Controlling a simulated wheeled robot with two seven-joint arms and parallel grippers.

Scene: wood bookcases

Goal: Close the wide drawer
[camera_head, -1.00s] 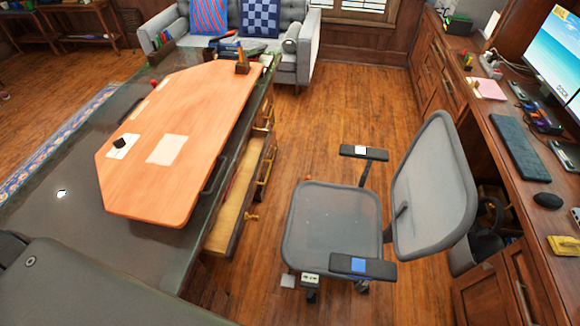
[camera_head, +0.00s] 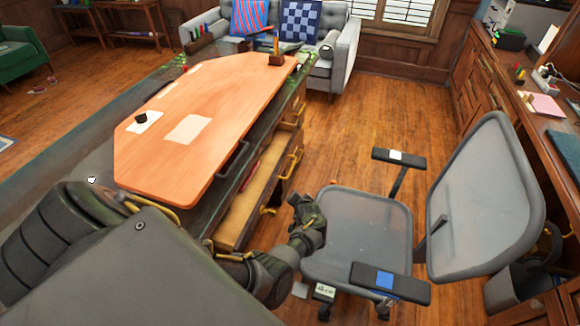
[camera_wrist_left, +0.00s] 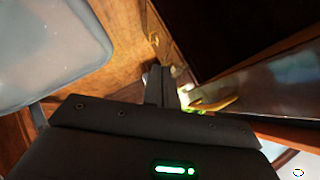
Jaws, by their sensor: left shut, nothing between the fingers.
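The wide drawer (camera_head: 239,210) stands open on the right side of the desk in the head view, with its pale wood inside showing. It has brass handles (camera_head: 268,210) on its front. My left arm reaches across the near end of the desk. My left gripper (camera_head: 306,212) is between the drawer front and the office chair. In the left wrist view my left gripper's fingers (camera_wrist_left: 158,74) are shut and empty, close to a brass handle (camera_wrist_left: 212,104). I cannot tell whether they touch the drawer. My right gripper is not in view.
A grey office chair (camera_head: 358,235) stands close to the right of my left gripper. The desk (camera_head: 185,135) has an orange-brown top with papers on it. A side counter (camera_head: 545,120) runs along the right. Bare wood floor (camera_head: 350,110) lies between desk and counter.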

